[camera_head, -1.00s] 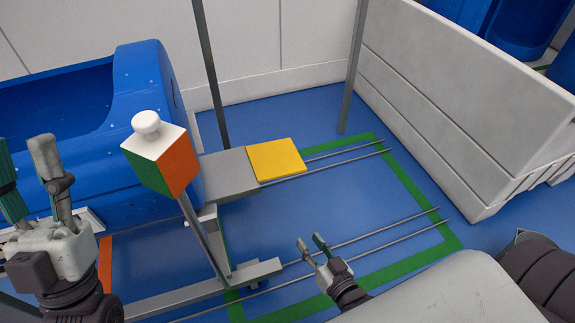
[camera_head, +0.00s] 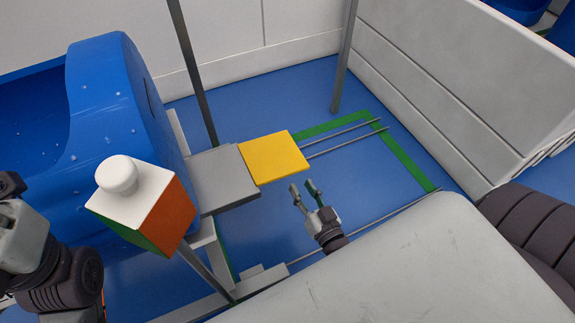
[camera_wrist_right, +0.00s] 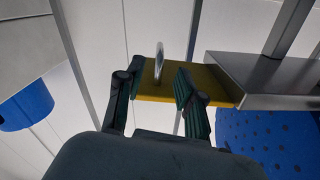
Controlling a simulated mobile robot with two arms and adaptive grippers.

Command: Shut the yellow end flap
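The yellow end flap (camera_head: 273,158) lies out flat, level with the grey plate (camera_head: 222,180) at the end of the blue tub carrier. My right gripper (camera_head: 305,188) is open, just in front of the flap's near right corner in the head view. In the right wrist view the flap (camera_wrist_right: 157,94) appears beyond the two spread fingers (camera_wrist_right: 158,86). A thin metal loop (camera_wrist_right: 160,63) stands at the flap, between the fingers in the picture; contact cannot be told. My left gripper (camera_head: 18,235) is cut off at the left edge; its fingertips are hidden.
A post with a white, orange and green box (camera_head: 145,205) and white knob stands left of the flap. The blue tub (camera_head: 115,110) is behind it. Grey uprights and a pale panelled wall (camera_head: 440,85) bound the area. Blue floor with rails right of the flap is free.

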